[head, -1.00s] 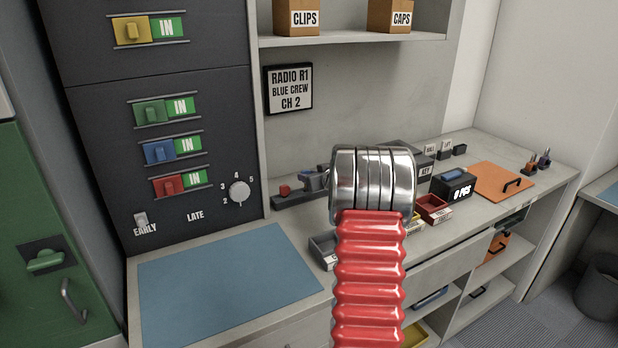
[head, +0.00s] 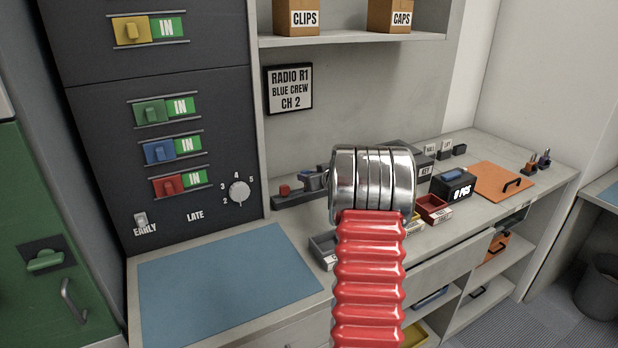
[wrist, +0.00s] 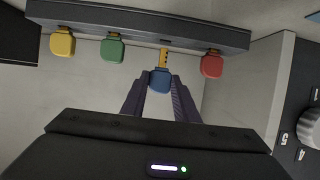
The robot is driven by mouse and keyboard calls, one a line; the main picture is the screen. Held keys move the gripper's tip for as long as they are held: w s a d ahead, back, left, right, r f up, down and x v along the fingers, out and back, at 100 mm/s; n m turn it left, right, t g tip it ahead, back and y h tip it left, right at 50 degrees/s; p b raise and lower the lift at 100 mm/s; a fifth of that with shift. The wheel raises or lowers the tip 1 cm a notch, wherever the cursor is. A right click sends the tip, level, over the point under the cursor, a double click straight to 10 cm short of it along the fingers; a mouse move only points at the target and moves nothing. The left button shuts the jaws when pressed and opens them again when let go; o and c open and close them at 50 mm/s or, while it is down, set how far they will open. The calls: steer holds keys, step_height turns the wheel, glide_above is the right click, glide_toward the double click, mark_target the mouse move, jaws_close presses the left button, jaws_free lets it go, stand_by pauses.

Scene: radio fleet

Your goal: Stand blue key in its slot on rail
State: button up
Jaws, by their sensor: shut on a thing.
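The blue key (wrist: 160,80) is between the two dark finger tips of my gripper (wrist: 160,90) in the wrist view, its brass shank pointing at the dark rail (wrist: 135,22). The yellow key (wrist: 62,44), green key (wrist: 112,48) and red key (wrist: 211,65) stand in the rail, with the blue key between green and red. In the head view my arm hides most of the rail (head: 290,200).
A blue mat (head: 225,283) lies clear at the left. The switch cabinet (head: 160,70) rises beside the rail's left end.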

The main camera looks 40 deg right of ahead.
mark_target(309, 194)
steer(key=shift+f, duration=1.8)
stand_by(0.4)
steer(key=o, duration=1.2)
steer(key=shift+s, duration=0.1)
steer(key=v, duration=1.3)
steer(key=shift+s, duration=0.3)
steer(key=shift+w+a+r, duration=0.1)
steer(key=shift+r, duration=0.05)
